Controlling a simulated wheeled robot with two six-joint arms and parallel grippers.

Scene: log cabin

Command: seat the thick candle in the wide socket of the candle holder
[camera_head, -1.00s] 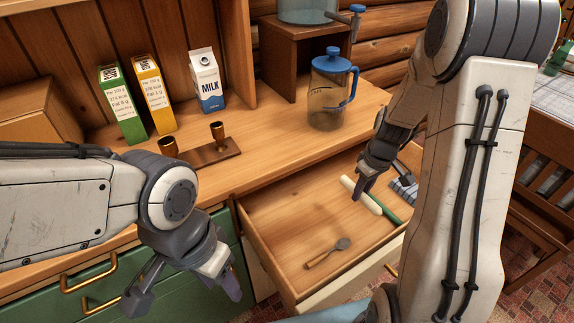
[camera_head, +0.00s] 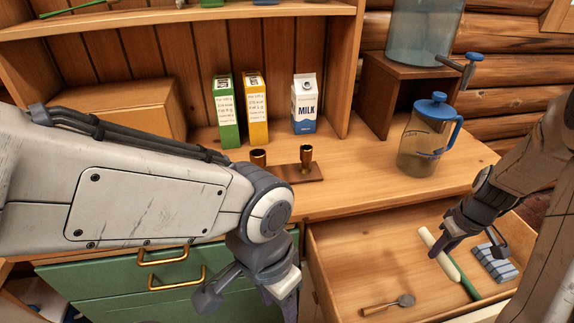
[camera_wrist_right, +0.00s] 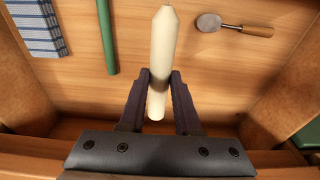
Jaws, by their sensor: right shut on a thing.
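The thick cream candle (camera_head: 440,256) lies in the open drawer; in the right wrist view it (camera_wrist_right: 163,45) points away from me between the fingers. My right gripper (camera_head: 446,242) is shut on it near one end, with a finger on each side in the wrist view (camera_wrist_right: 160,78). Whether the candle touches the drawer floor is hard to tell. The candle holder (camera_head: 312,174) stands on the counter, a brown base with two brass sockets. The left socket (camera_head: 258,160) looks wider than the right one (camera_head: 306,153); my left arm partly hides that side. My left gripper (camera_head: 248,296) is open and empty before the green drawers.
The drawer (camera_head: 350,250) also holds a green stick (camera_wrist_right: 108,35), a striped cloth (camera_head: 493,264) and a spoon (camera_head: 390,305). Counter between holder and pitcher is clear.

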